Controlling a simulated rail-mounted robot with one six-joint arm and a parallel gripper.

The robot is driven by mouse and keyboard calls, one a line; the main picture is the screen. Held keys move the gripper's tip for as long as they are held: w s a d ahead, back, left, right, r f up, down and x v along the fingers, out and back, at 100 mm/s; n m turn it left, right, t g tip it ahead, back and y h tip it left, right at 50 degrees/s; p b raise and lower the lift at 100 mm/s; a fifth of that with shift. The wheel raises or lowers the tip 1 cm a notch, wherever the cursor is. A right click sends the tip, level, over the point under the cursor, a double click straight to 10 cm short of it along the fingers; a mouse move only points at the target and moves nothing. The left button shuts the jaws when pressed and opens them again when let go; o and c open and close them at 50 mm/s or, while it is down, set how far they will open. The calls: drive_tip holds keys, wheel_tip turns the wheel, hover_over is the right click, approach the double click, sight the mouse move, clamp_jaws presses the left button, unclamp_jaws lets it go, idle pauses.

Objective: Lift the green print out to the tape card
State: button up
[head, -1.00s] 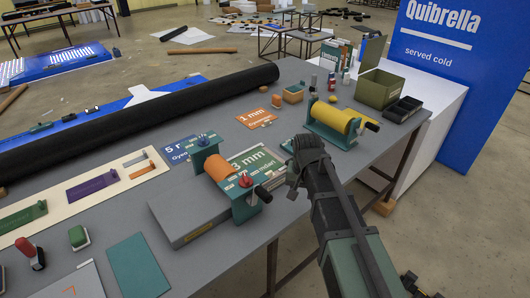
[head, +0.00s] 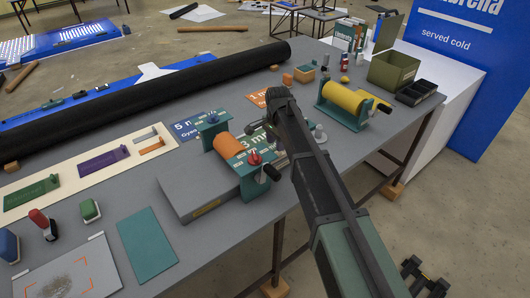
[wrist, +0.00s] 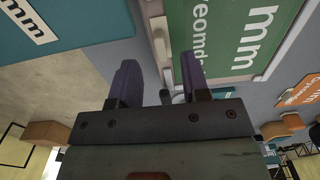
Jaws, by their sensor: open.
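The green print (wrist: 225,38) with white "mm" lettering lies flat beside a cream strip and a small cream block in the wrist view. In the head view it (head: 276,158) is mostly hidden behind my arm and the orange-roll holder. My gripper (wrist: 158,82) is open, its two dark fingers apart with nothing seen between them, near the print's edge. Its fingertips are hidden in the head view. A teal piece with a white "mm" label (wrist: 40,28) shows at the wrist view's upper left; I cannot tell which piece is the tape card.
The orange-roll holder (head: 228,146) stands left of my arm, the yellow-roll holder (head: 344,101) right of it. A long black roll (head: 150,107) lies along the table's back. A grey box (head: 205,190) and a teal sheet (head: 148,243) lie at the front left.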

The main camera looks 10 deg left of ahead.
wheel_tip(320, 180, down, 5)
drive_tip(key=b, duration=0.5)
drive_tip(key=shift+s+f, duration=0.1)
drive_tip(key=shift+f, duration=0.1)
drive_tip(key=shift+r, duration=0.25)
clamp_jaws()
